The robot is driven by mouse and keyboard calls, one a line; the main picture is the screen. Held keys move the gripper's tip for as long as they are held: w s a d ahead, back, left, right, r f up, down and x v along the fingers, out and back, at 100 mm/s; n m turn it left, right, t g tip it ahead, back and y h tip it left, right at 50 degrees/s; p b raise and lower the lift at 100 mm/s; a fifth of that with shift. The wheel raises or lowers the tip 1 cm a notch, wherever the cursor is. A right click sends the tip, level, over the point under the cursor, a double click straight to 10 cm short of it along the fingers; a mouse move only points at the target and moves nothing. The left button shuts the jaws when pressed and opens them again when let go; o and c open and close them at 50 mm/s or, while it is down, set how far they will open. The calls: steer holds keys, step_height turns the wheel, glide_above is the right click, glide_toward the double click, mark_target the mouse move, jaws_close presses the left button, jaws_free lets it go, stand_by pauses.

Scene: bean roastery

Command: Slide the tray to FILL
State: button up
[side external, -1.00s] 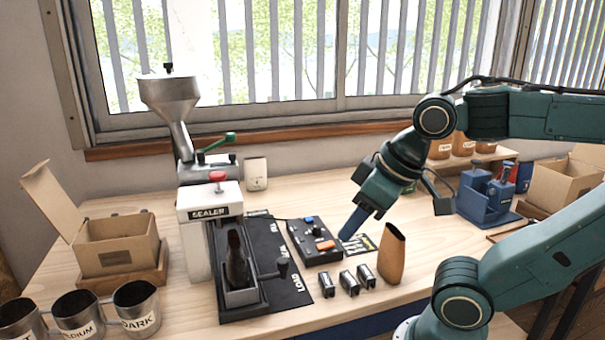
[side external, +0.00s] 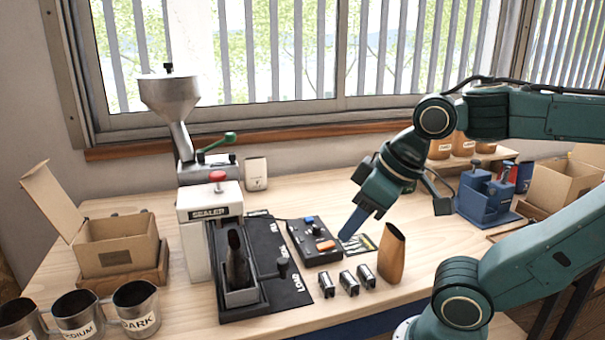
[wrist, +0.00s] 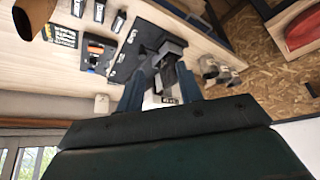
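The tray (side external: 240,298) is a grey metal holder in the black track in front of the white sealer (side external: 208,213). A dark pouch (side external: 236,262) stands in it. A black knob (side external: 283,267) is beside the tray, over the black label mat (side external: 262,240). LOAD reads at the mat's near end; I cannot make out FILL clearly. My gripper (side external: 346,236) is to the right of the tray, above the table near the button box, apart from the tray. In the wrist view its blue fingers (wrist: 160,92) are spread and empty, with the tray mechanism (wrist: 168,52) beyond.
A button box (side external: 315,240), small metal canisters (side external: 343,281) and a tan pouch (side external: 391,255) stand right of the mat. A steel hopper (side external: 170,98) stands behind the sealer. Labelled cups (side external: 135,308) and an open carton (side external: 117,246) are at left.

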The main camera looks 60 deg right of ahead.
steer(key=shift+o, duration=0.2)
steer(key=shift+o, duration=1.2)
steer(key=g, duration=0.6)
glide_above(283, 260)
step_height(283, 260, down, 5)
steer(key=shift+f, duration=0.15)
step_height(283, 260, down, 14)
steer(key=shift+r, duration=0.15)
